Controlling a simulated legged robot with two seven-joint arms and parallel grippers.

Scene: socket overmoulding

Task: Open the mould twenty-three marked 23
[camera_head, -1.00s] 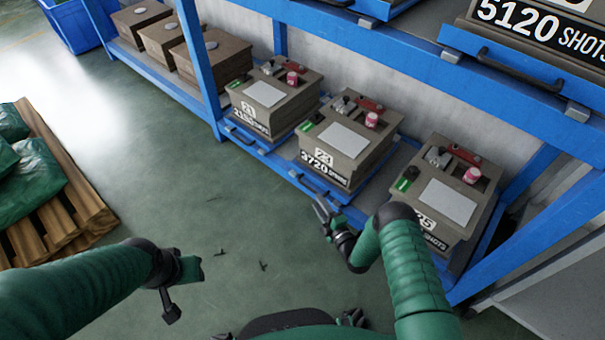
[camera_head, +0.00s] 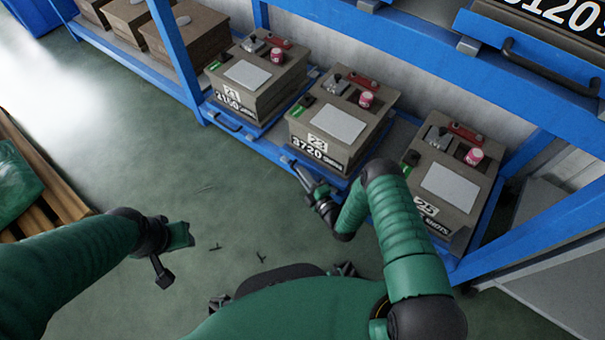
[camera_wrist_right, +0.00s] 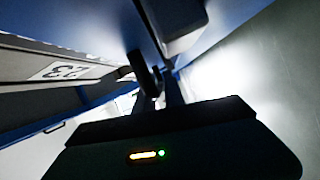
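Mould 23 (camera_head: 350,150) is a grey-brown block in the middle of three on the low blue shelf. Its front carries a "23" plate and "3720 shots"; its top has a pale panel, a red bar and a pink-capped part. It looks closed. The "23" plate also shows tilted in the right wrist view (camera_wrist_right: 68,71). My right gripper (camera_head: 300,173) is at the front edge of the shelf, just below the mould's front, close to the tray handle there. I cannot tell whether it touches the handle. My left gripper (camera_head: 172,256) hangs over the floor, away from the moulds.
Mould 21 (camera_head: 255,85) stands to the left and mould 25 (camera_head: 445,185) to the right. A blue rack post (camera_head: 178,62) and upper beam (camera_head: 420,55) frame the shelf. A wooden pallet (camera_head: 40,175) with green sacks lies far left. The floor between is mostly clear.

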